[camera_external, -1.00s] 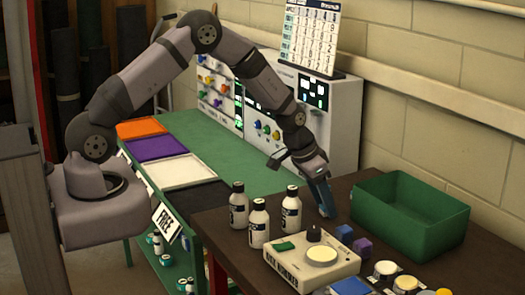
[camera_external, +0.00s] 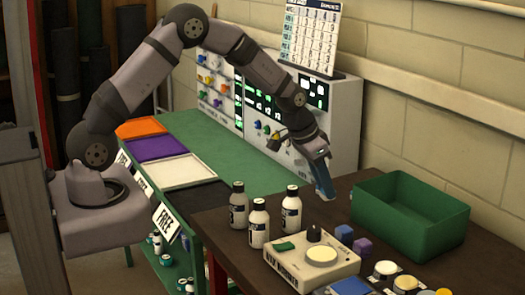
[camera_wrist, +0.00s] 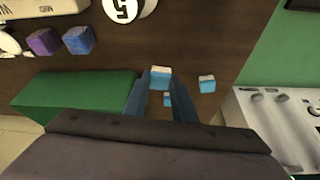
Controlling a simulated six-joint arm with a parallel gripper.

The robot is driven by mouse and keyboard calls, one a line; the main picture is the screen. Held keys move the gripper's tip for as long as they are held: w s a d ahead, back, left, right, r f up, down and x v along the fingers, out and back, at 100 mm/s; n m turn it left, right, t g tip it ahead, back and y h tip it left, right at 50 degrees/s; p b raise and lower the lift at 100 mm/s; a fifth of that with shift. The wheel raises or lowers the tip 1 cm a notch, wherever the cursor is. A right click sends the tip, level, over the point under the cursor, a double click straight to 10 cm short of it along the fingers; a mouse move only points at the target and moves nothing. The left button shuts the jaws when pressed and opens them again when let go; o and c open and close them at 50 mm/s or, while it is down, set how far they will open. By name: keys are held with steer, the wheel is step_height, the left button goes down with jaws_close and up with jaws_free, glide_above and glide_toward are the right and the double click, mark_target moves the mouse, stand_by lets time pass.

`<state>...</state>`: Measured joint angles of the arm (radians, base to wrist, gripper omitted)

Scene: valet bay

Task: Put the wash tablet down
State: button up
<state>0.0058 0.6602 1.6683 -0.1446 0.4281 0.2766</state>
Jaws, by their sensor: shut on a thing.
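My gripper (camera_external: 324,190) is over the dark brown table, left of the green bin. In the wrist view, its two blue fingers (camera_wrist: 160,88) are closed around a small pale blue and white wash tablet (camera_wrist: 160,76) at their tips. A similar tablet (camera_wrist: 207,84) is to the right of the fingers, apart from them. Another small blue and white piece (camera_wrist: 168,99) shows between the fingers, partly hidden. In the external view I cannot make out the tablets at the fingertips.
The green bin (camera_external: 390,222) stands on the table (camera_external: 215,222). Several white bottles (camera_external: 259,222), a mixer-like device (camera_external: 290,265), a blue cube (camera_external: 344,233) and a purple cube (camera_external: 362,248) are nearby. A control panel (camera_external: 345,125) stands behind on the green bench (camera_external: 215,150).

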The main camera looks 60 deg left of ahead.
steer(key=shift+r+b, duration=0.65)
steer(key=shift+r, duration=2.05)
steer(key=w+d+n+p, duration=0.1)
steer(key=w+d+p, duration=0.1)
steer(key=w+d, duration=0.4)
steer(key=w+d+p, duration=0.3)
steer(key=w+d, duration=0.2)
steer(key=d, duration=0.6)
steer(key=shift+w+d+r+n+y, duration=0.3)
steer(key=shift+w+d+n, duration=0.05)
steer(key=shift+n, duration=0.05)
steer(key=shift+f, duration=0.1)
step_height(320, 180, down, 5)
steer(key=b, duration=0.5)
steer(key=shift+f, duration=0.3)
